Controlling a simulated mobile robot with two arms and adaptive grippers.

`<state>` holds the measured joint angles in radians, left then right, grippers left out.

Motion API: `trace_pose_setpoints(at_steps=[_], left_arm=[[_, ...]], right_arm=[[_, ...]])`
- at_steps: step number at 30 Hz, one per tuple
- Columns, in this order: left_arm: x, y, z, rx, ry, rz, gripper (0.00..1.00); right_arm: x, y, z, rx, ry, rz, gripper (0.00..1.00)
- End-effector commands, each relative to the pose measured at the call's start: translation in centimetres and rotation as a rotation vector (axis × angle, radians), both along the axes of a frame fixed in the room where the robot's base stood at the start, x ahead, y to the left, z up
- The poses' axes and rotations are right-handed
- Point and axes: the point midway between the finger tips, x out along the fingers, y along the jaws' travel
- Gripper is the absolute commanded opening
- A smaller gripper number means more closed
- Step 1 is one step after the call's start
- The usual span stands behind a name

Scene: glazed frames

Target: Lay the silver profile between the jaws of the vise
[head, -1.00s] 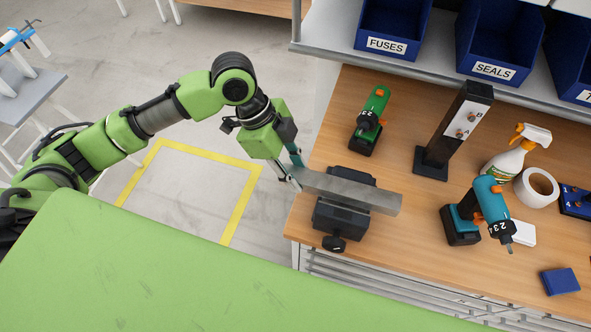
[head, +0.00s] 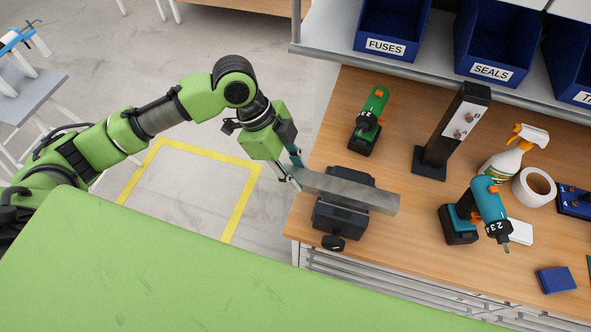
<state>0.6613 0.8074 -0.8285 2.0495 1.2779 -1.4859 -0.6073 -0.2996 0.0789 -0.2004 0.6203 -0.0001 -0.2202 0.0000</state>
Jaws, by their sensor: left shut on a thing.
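The silver profile (head: 365,196) is a long grey bar lying across the top of the dark vise (head: 338,220) near the left edge of the wooden bench. Its right end sticks out past the vise to the right. From this angle I cannot tell whether it sits down between the jaws or just above them. My left gripper (head: 293,177) is shut on the profile's left end, at the bench edge. The profile hides part of the vise jaws. My right gripper is not in view.
A dark post with a white panel (head: 456,132), a spray bottle (head: 507,158), a tape roll (head: 534,187) and a blue drill (head: 487,208) stand to the right. Blue bins (head: 497,42) line the shelf above.

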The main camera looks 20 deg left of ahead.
Motion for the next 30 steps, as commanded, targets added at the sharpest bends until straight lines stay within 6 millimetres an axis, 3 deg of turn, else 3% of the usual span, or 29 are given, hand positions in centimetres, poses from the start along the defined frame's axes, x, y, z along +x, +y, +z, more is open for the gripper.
trace_pose_setpoints(at_steps=[7,30], left_arm=[[0.0,0.0,0.1,-0.001,-0.001,0.000,0.02],[0.0,0.0,-0.9,-0.002,-0.002,0.000,0.02]], right_arm=[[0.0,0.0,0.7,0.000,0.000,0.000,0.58],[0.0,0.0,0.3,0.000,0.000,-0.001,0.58]])
